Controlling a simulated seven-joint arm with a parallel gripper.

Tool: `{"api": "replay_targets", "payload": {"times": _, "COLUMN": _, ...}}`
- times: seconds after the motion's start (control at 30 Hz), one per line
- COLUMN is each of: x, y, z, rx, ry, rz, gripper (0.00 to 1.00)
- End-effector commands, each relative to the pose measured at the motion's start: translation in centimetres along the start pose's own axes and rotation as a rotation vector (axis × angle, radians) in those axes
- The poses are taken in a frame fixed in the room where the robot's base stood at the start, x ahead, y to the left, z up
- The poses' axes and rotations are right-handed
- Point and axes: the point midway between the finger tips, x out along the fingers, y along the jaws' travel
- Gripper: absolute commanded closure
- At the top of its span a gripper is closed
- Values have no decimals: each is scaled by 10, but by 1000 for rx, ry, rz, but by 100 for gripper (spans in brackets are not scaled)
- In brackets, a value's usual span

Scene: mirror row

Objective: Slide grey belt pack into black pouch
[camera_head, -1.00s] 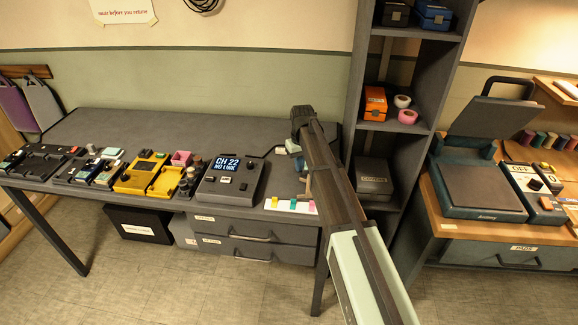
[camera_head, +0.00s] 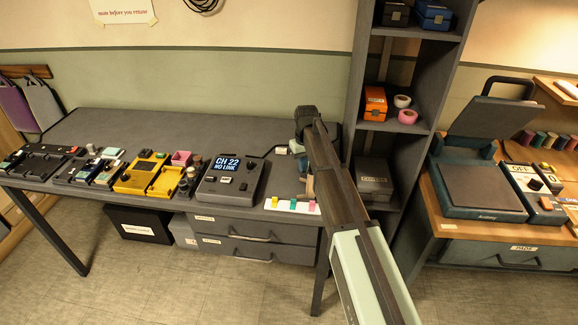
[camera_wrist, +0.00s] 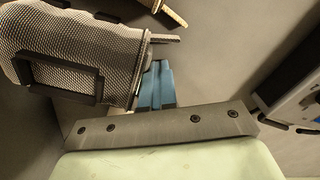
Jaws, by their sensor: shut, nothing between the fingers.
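My gripper (camera_wrist: 158,80) shows in the wrist view as blue fingers, closed together with nothing held between them. In that view a rounded body with a grey woven surface (camera_wrist: 85,50) and a dark frame lies close to the left of the fingers. I cannot tell whether it is the black pouch. In the head view my arm hangs over the right end of the grey desk (camera_head: 270,152) and hides part of what is there. I cannot pick out the grey belt pack with certainty in either view.
A console reading "CH 22 NO LINK" (camera_head: 229,182) stands left of my arm, with a yellow unit (camera_head: 147,174) farther left. A white strip with coloured tabs (camera_head: 290,205) lies at the desk's front edge. A tall shelf (camera_head: 357,75) rises close on the right.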

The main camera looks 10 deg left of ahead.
Motion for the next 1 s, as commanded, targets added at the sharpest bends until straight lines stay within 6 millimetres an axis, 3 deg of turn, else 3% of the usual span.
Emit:
{"api": "replay_targets", "payload": {"times": 0.03, "x": 7, "y": 12, "z": 9, "rx": 9, "ry": -24, "rz": 26, "gripper": 100}}
{"api": "replay_targets", "payload": {"times": 0.67, "x": 7, "y": -8, "z": -5, "rx": 9, "ry": -17, "rz": 23, "gripper": 100}}
{"api": "replay_targets", "payload": {"times": 1.0, "x": -10, "y": -10, "z": -9, "rx": 5, "ry": -10, "rz": 20, "gripper": 100}}
